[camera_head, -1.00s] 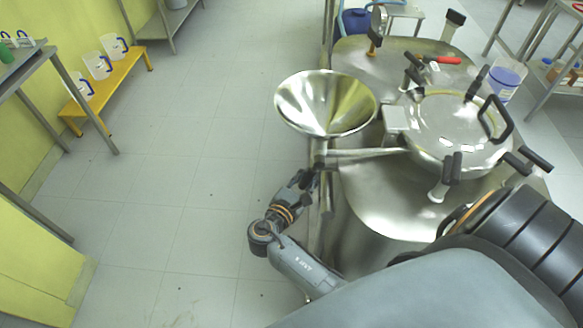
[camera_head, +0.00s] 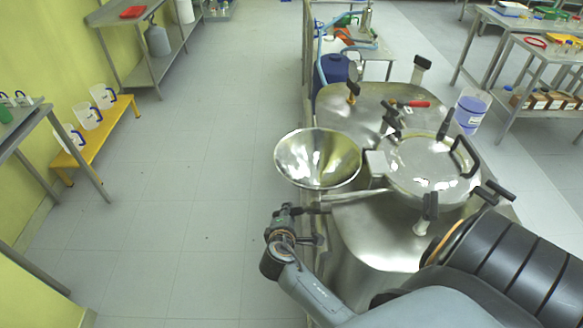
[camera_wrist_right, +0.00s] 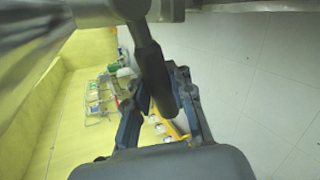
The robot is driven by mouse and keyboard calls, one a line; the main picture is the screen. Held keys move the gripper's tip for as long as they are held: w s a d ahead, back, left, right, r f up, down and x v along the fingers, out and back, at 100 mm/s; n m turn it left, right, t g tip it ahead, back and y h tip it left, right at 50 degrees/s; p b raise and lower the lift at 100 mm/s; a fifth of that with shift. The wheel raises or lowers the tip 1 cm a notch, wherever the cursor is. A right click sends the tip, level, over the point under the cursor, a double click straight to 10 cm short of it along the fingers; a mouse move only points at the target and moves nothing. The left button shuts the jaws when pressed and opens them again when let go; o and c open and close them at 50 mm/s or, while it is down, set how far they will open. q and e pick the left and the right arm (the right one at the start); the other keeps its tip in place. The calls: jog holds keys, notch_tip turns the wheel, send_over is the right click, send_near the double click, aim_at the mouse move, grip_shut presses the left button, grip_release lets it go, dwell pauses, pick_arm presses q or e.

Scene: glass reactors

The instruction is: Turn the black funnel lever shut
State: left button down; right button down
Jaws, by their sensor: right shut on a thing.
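The steel funnel (camera_head: 318,160) stands on the left side of the steel reactor (camera_head: 375,235). My right gripper (camera_head: 288,213) is just below and left of the funnel in the head view. In the right wrist view the black funnel lever (camera_wrist_right: 150,65) hangs from a steel fitting and reaches between the two fingers of my right gripper (camera_wrist_right: 160,108). The gripper is shut on the lever. In the head view the lever is hard to tell apart from the dark gripper. My left gripper is not in view.
The round reactor lid (camera_head: 425,165) with black handles is right of the funnel. My own arm covers the lower right. Open floor (camera_head: 200,200) lies left of the reactor. A yellow bench (camera_head: 95,135) with jugs stands by the left wall.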

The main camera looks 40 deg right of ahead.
jog(key=shift+a+r+m+t+y+p, duration=0.25)
jog(key=shift+r+m+t+y+p, duration=0.25)
jog(key=shift+r+m+y+p, duration=0.45)
jog(key=shift+w, duration=0.1)
jog(key=c, duration=1.3)
grip_release()
jog(key=shift+o, duration=0.7)
jog(key=shift+r, duration=0.2)
jog(key=shift+h, duration=0.25)
jog(key=v, duration=1.2)
jog(key=shift+s, duration=0.2)
